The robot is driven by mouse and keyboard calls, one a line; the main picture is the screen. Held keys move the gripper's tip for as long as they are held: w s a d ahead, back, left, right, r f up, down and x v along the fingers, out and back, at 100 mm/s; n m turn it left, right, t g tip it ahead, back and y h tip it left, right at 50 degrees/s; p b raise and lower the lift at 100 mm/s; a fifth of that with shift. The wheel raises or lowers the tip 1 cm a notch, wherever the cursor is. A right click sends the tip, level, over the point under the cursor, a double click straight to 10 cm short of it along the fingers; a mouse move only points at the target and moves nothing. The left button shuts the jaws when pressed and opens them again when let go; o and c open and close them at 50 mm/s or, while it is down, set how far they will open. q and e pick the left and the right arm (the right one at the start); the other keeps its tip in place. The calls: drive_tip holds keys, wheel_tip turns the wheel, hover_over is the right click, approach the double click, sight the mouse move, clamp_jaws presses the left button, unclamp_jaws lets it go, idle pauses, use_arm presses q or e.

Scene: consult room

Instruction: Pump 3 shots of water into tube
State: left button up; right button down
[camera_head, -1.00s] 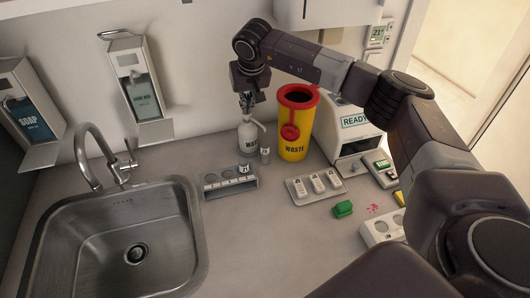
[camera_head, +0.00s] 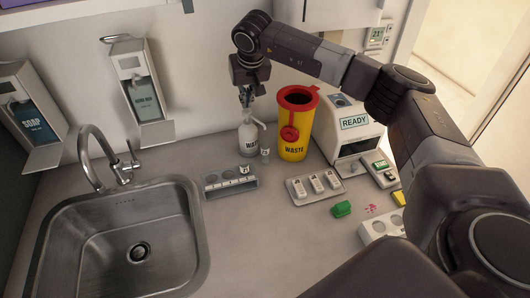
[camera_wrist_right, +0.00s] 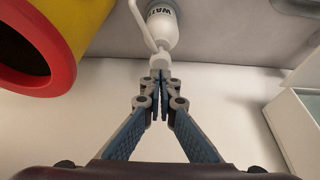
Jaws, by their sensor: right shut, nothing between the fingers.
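A white pump bottle (camera_head: 249,141) with a partly readable label starting "WA" stands upright at the back of the counter. Its white pump head with a side spout also shows in the right wrist view (camera_wrist_right: 159,60). My right gripper (camera_head: 245,103) points down just above the pump head, shut and empty. In the right wrist view its closed fingertips (camera_wrist_right: 160,77) are at the pump head; whether they touch it I cannot tell. A small tube (camera_head: 265,155) stands in front of the bottle, below the spout side. Its contents are too small to make out. My left gripper is not in view.
A yellow waste bin (camera_head: 296,142) with a red rim stands right of the bottle. A grey rack (camera_head: 231,187) is in front, and a tray (camera_head: 315,197) with several cassettes lies to the right. A white READY machine (camera_head: 353,123) stands behind. The sink (camera_head: 120,205) is left.

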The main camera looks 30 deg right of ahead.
sight(247, 111)
drive_tip(key=shift+f, duration=0.1)
drive_tip(key=shift+s+f+b, duration=0.1)
drive_tip(key=shift+f+b, duration=0.85)
drive_tip(key=shift+f, duration=0.45)
drive_tip(key=shift+r+p, duration=1.05)
drive_tip(key=shift+r, duration=0.45)
